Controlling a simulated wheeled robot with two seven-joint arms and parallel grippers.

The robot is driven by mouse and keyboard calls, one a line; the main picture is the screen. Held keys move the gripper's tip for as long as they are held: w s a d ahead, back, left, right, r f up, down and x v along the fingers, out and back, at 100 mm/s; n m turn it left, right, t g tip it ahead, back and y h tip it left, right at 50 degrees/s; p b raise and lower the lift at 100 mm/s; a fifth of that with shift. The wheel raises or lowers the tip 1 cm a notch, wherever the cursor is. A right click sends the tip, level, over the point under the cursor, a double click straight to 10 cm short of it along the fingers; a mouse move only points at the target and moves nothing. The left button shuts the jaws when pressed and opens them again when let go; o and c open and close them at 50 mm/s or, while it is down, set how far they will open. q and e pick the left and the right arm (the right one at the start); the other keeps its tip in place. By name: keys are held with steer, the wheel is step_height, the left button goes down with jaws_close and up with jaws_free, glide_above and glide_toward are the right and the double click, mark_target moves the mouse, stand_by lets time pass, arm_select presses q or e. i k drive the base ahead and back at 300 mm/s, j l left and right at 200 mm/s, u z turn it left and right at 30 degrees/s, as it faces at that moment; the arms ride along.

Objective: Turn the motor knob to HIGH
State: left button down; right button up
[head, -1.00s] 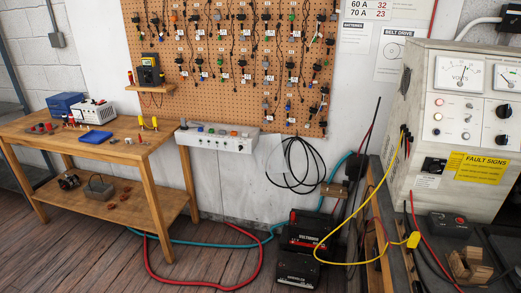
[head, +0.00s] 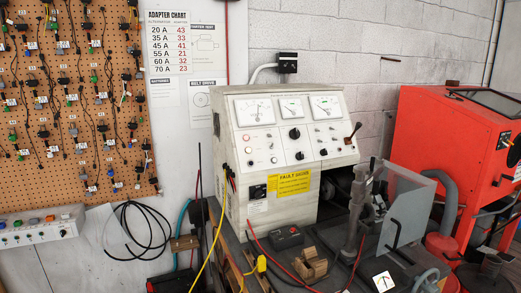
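A cream test bench cabinet (head: 235,140) stands in the middle of the head view, its sloped front panel facing me. The panel carries an upper black knob (head: 295,133) and a smaller lower black knob (head: 299,156). Another black knob (head: 324,152) sits to their right. The labels are too small to read, so I cannot tell which is the motor knob or where it points. A black lever (head: 353,132) sticks out at the panel's right side. Neither of my grippers is in view.
Yellow and red cables (head: 207,255) run down the left. A red cabinet (head: 440,130) stands at right.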

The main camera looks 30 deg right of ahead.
mark_target(300, 155)
steer(key=z, duration=1.3)
